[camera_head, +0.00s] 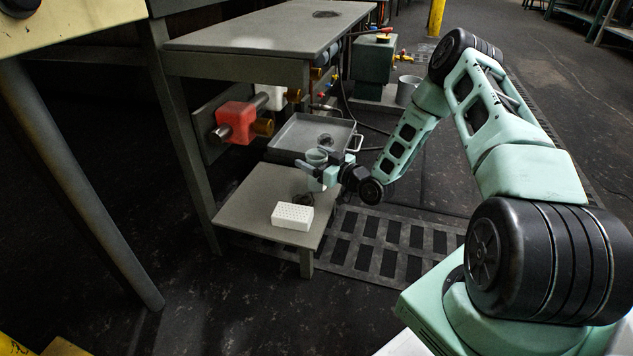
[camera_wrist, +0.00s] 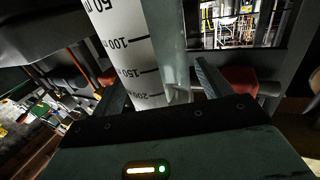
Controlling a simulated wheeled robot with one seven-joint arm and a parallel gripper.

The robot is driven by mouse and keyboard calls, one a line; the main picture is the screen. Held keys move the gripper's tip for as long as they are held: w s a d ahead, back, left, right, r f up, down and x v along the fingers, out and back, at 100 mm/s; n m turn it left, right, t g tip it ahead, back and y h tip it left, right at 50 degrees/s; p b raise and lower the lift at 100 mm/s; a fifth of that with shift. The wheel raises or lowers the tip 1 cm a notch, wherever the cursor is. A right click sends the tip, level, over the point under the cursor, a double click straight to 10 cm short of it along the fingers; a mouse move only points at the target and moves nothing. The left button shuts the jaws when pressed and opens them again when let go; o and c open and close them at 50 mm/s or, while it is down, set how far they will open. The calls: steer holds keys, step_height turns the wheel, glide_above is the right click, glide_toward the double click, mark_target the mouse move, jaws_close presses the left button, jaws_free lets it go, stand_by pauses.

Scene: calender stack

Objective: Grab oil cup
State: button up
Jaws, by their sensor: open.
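The oil cup (camera_wrist: 130,50) is a pale graduated cup with black volume marks, close up in the wrist view. In the head view the cup (camera_head: 316,156) is small and grey-green, at the far end of the low table (camera_head: 247,202). My gripper (camera_head: 318,172) is at the cup, coming from the right. In the wrist view my gripper (camera_wrist: 160,88) is open, with one finger on each side of the cup. Whether either finger touches it I cannot tell. The cup's base is hidden behind my gripper.
A white block with holes (camera_head: 292,216) lies on the low table's near part. A grey metal tray (camera_head: 285,134) with a handle is just behind. A red valve-like part (camera_head: 236,121) hangs under the larger bench (camera_head: 265,32). Floor grating (camera_head: 385,245) lies to the right.

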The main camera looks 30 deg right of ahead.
steer(key=shift+w+a, duration=0.15)
steer(key=shift+w, duration=0.45)
steer(key=c, duration=1.3)
steer(key=shift+r, duration=0.1)
